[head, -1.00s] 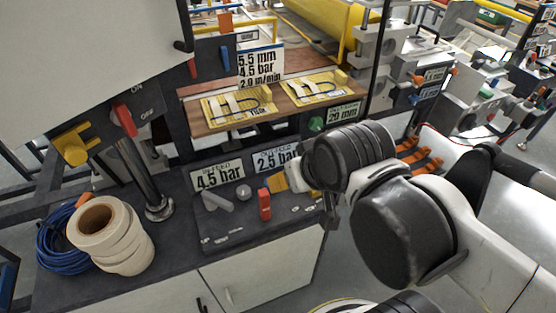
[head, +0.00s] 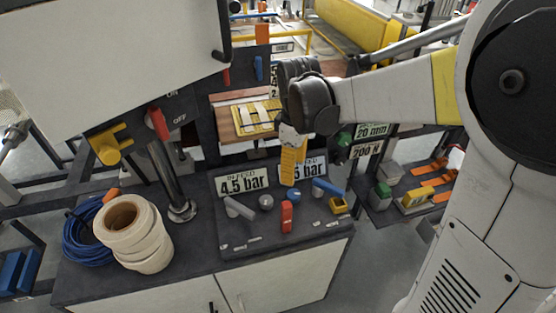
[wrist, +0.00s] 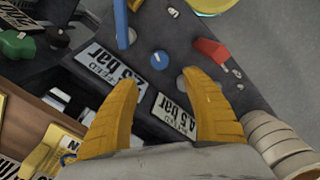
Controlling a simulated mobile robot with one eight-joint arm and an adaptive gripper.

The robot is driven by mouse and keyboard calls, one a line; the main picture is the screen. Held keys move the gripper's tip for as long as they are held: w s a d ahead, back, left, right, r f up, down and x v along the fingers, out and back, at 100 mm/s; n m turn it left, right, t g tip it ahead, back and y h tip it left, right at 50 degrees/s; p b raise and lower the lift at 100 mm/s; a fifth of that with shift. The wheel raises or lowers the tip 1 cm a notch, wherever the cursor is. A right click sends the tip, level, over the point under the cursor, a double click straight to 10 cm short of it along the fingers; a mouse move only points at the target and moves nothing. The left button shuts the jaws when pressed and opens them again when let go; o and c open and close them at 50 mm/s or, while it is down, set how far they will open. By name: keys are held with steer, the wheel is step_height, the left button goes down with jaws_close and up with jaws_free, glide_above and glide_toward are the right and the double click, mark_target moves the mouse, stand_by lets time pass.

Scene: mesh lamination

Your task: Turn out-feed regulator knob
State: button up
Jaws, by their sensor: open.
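The small round blue knob (head: 294,196), with a pale pointer mark, stands on the dark console in front of the 2.5 bar plate (head: 317,168), so I take it as the out-feed regulator. The knob also shows in the wrist view (wrist: 160,60), just beyond the gap between my fingertips. My gripper (head: 290,183) has yellow fingers pointing down and hangs above and behind the knob, partly covering the 2.5 bar plate. In the wrist view my gripper (wrist: 160,78) is open, with nothing between its fingers.
A grey knob (head: 266,202) sits left of the blue one, before the 4.5 bar plate (head: 243,182). A grey lever (head: 238,208), red lever (head: 287,217) and blue lever (head: 328,187) stand close around. White tape rolls (head: 135,235) and blue cable lie at left.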

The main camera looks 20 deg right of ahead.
mark_target(292, 193)
step_height(292, 193, down, 11)
steer(key=b, duration=0.4)
steer(key=shift+r, duration=0.2)
steer(key=shift+c, duration=0.4)
steer(key=c, duration=1.1)
